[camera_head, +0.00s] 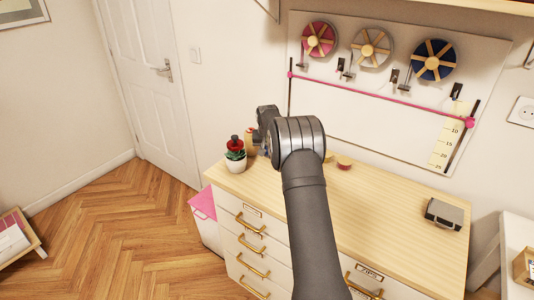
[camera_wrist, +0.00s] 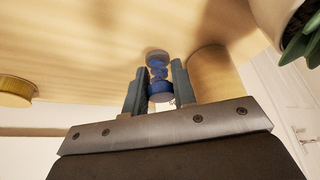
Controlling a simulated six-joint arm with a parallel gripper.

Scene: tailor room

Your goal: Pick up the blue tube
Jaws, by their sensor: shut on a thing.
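The blue tube (camera_wrist: 160,90) shows in the wrist view as a narrow blue piece with rounded sections, between the two fingers. My gripper (camera_wrist: 159,72) is shut on it, with one finger on each side. The tube's far end is near the pale wooden top (camera_wrist: 85,45); I cannot tell whether it touches the wood. In the head view my gripper (camera_head: 264,122) is partly hidden by my wrist, over the back left of the dresser top, and the tube is hidden.
A potted plant (camera_head: 235,162) stands left of my gripper. A tan cylinder (camera_wrist: 212,72) is close beside the right finger in the wrist view. A small red-topped round item (camera_head: 344,162) and a grey box (camera_head: 444,214) are on the dresser top (camera_head: 390,225). Its middle right is clear.

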